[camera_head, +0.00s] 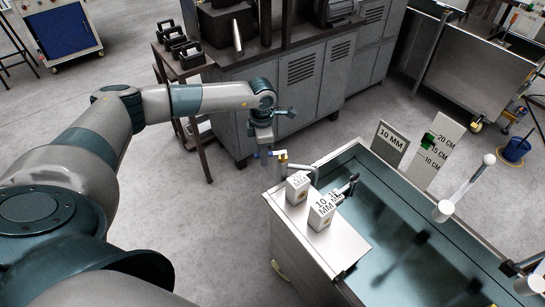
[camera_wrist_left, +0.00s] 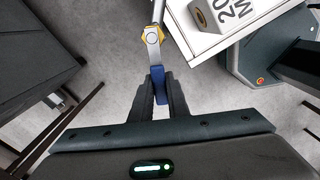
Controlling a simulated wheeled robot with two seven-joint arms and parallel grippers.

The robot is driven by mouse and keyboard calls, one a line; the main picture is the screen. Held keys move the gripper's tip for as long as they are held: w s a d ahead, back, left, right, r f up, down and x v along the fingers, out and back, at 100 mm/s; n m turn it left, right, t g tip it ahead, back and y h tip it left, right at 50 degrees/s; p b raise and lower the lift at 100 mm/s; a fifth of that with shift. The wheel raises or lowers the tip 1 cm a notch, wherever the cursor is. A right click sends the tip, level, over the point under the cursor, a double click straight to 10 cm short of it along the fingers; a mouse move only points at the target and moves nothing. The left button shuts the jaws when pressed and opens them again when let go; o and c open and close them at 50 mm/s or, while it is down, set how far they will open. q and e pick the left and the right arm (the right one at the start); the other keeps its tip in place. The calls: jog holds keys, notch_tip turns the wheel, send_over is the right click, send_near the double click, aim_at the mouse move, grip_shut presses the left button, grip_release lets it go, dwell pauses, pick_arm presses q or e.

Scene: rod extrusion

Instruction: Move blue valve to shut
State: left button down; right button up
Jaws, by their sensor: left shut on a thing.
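The valve has a yellow and silver body (camera_head: 282,158) on a metal pipe at the left side of the steel machine. In the left wrist view the valve body (camera_wrist_left: 152,36) is at the top centre, and its blue handle (camera_wrist_left: 158,84) points from it towards my gripper. My left gripper (camera_wrist_left: 162,97) is shut on the blue handle, with one dark finger on each side. In the head view my left gripper (camera_head: 263,152) points down at the handle, which is mostly covered by the fingers. My right gripper is in neither view.
The machine's steel top (camera_head: 325,240) carries a 10 MM block (camera_head: 321,213) and another block (camera_head: 298,188) close to the valve. A blue-green trough (camera_head: 390,235) lies to the right. Grey cabinets (camera_head: 300,90) stand behind my left arm. Open floor lies left of the machine.

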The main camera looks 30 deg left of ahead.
pick_arm(q)
jog(key=shift+w+a+f+m+b, duration=0.1)
jog(key=shift+w+a+m+b, duration=0.1)
jog(key=shift+m+b, duration=0.25)
jog(key=shift+w+a+m, duration=0.1)
jog(key=shift+w+m, duration=0.05)
jog(key=shift+m, duration=0.1)
jog(key=shift+b, duration=0.35)
